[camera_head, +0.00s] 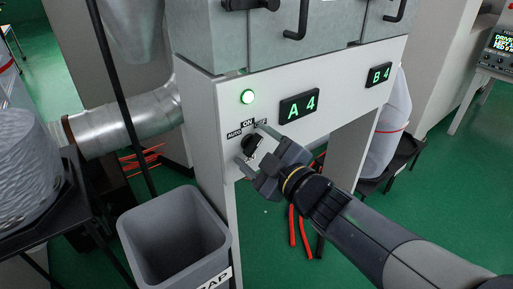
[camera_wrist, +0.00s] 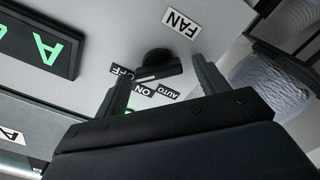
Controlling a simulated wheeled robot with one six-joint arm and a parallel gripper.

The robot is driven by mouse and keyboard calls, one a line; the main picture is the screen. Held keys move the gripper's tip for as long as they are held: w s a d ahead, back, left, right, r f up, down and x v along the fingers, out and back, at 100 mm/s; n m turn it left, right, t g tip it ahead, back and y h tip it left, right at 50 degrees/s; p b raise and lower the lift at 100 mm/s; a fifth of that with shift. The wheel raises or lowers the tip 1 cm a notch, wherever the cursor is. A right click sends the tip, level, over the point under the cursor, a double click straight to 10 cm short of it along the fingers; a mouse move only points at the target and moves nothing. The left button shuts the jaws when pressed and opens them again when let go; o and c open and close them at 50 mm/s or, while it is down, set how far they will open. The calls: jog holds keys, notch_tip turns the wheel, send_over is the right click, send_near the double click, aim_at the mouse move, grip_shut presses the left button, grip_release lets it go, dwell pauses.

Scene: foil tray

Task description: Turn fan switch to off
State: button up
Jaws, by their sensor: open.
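The fan switch (camera_head: 250,143) is a round black knob on the white panel, with AUTO, ON and OFF labels around it. In the wrist view the knob (camera_wrist: 156,58) has a raised bar and sits beside the FAN label (camera_wrist: 181,22); the OFF label (camera_wrist: 122,71) is partly covered by a finger. I cannot tell which label the bar points to. My gripper (camera_head: 254,149) is open in front of the panel. In the wrist view its fingers (camera_wrist: 160,68) lie on either side of the knob; contact is not clear.
A grey bin (camera_head: 222,222) stands below left, and a silver duct (camera_head: 130,122) runs at left. Red hoses (camera_head: 292,226) lie on the green floor beneath.

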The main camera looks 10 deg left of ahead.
jog(key=p+v, duration=0.3)
jog(key=v, duration=0.7)
jog(key=shift+s+d+p, duration=0.25)
jog(key=shift+s+p, duration=0.05)
jog(key=shift+p, duration=0.1)
jog(key=b+x, duration=0.4)
jog(key=x, duration=0.6)
jog(key=shift+w+a, duration=0.25)
jog(key=shift+w, duration=0.05)
jog(key=shift+d, duration=0.1)
